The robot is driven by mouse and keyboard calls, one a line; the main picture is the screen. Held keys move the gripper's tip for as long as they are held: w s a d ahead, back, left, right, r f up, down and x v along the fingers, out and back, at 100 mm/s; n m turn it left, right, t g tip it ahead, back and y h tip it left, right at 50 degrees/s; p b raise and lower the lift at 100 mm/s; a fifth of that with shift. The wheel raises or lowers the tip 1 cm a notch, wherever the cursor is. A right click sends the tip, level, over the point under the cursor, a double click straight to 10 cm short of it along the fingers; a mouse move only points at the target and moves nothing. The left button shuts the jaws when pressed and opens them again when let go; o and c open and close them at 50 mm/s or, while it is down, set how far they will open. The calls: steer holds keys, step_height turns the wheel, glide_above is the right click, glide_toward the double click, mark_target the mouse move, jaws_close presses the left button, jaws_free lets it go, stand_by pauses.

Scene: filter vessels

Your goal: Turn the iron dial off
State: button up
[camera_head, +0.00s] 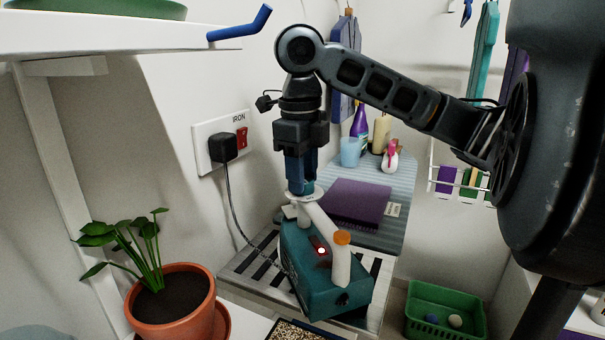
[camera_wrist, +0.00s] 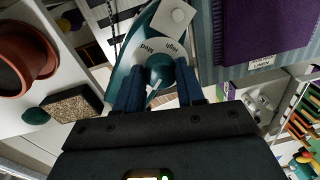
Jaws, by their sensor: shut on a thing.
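The teal iron (camera_head: 345,290) stands on a slatted rest at the end of the ironing board, with a small red light glowing on its side. Its dial (camera_head: 312,194) is a pale disc at the top; the wrist view shows the dial (camera_wrist: 140,47) with the words "Med" and "High". My gripper (camera_head: 301,190) points down at the dial from above. In the wrist view its blue fingers (camera_wrist: 160,84) straddle the dial's teal middle and are shut on it. The fingers partly hide the dial, and I cannot tell its exact setting.
A wall socket (camera_head: 203,133) marked IRON has a red switch (camera_head: 242,138) and a black plug with a cord running down. A potted plant (camera_head: 172,303) stands at the left. A folded purple cloth (camera_head: 355,203) lies on the board (camera_head: 400,205). A green basket (camera_head: 444,313) is at the lower right.

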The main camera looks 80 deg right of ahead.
steer(key=o, duration=1)
steer(key=shift+o, duration=0.2)
steer(key=shift+a+r+p, duration=0.15)
steer(key=shift+r+p, duration=0.1)
steer(key=shift+r, duration=1.7)
steer(key=shift+a+r+p, duration=0.1)
steer(key=shift+r+p, duration=0.1)
steer(key=shift+r, duration=1.75)
